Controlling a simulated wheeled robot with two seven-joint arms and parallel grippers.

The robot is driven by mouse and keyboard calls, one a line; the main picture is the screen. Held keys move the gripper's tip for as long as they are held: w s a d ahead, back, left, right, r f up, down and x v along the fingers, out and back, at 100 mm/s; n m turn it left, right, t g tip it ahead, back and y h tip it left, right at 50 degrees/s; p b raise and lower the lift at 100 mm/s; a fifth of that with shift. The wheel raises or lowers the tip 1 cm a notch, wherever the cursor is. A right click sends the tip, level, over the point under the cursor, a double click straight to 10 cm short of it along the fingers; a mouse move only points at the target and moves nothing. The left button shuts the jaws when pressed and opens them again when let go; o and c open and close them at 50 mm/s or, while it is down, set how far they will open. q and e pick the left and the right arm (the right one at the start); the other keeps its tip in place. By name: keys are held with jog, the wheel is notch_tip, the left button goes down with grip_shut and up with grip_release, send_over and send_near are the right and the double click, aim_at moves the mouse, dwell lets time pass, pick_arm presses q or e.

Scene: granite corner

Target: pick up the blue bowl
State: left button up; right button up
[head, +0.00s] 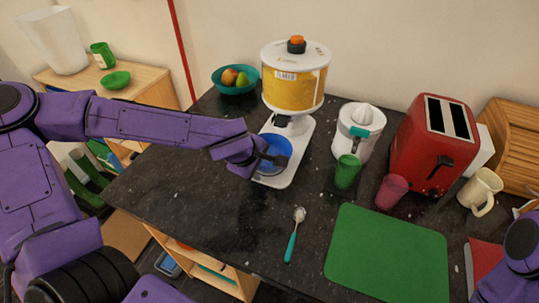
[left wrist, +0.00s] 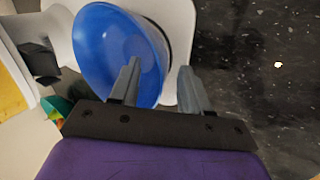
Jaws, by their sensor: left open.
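The blue bowl (head: 281,147) sits on the white base of the yellow-and-white appliance on the dark counter. My left gripper (head: 272,159) reaches in from the left and covers part of the bowl. In the left wrist view the bowl (left wrist: 100,48) fills the upper left, its inside facing the camera. The left gripper (left wrist: 158,80) is open, one finger in front of the bowl's inside, the other just past its rim. The rim passes between the fingers in the picture; contact cannot be told. My right gripper is out of view; only part of that arm shows at lower right.
The appliance's yellow drum (head: 293,90) rises just behind the bowl. A white juicer (head: 352,143), green cup (head: 346,172) and red toaster (head: 437,140) stand to the right. A teal-handled spoon (head: 292,240) and green mat (head: 388,252) lie in front. The front-left counter is clear.

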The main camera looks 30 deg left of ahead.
pick_arm(q)
jog(key=shift+f, duration=0.1)
grip_shut()
